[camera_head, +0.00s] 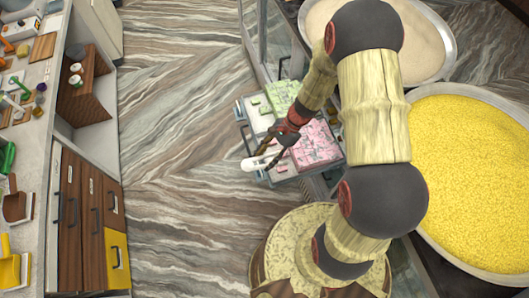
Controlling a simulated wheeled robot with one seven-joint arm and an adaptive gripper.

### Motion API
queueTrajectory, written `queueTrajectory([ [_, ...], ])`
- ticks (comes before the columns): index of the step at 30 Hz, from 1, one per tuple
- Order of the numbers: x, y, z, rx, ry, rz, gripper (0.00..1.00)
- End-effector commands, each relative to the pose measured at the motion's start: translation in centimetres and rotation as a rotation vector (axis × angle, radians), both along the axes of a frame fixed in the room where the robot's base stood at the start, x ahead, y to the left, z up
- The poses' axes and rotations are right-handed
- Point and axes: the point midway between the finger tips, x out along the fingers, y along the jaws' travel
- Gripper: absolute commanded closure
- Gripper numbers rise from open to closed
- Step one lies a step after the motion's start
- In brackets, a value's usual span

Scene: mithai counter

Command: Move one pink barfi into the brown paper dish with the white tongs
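Pink barfi (318,143) lies in several pieces in a tray in the pulled-out drawer at the counter's middle. My gripper (262,158) is over the left front part of this drawer, left of the pink barfi. A white object (248,164), which looks like the white tongs, is at its fingertips. I cannot tell whether the fingers are closed on it or only beside it. I cannot make out the brown paper dish; my arm hides part of the counter.
Green barfi (284,94) lies behind the pink. A large pan of yellow sweet (475,180) and a pale-filled pan (425,40) stand at the right. A cluttered counter (38,130) runs along the left. The marbled floor (180,130) between is clear.

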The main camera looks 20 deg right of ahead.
Motion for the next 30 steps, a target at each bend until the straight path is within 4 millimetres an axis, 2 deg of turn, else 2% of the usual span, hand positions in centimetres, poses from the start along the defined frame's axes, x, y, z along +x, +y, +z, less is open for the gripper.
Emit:
queueTrajectory([
  [17,-0.1,0.0,-0.3,-0.002,0.006,-0.007,0.64],
  [23,-0.1,0.0,-1.3,-0.001,0.006,-0.007,0.64],
  [30,-0.1,0.0,-3.4,-0.001,0.006,-0.007,0.64],
])
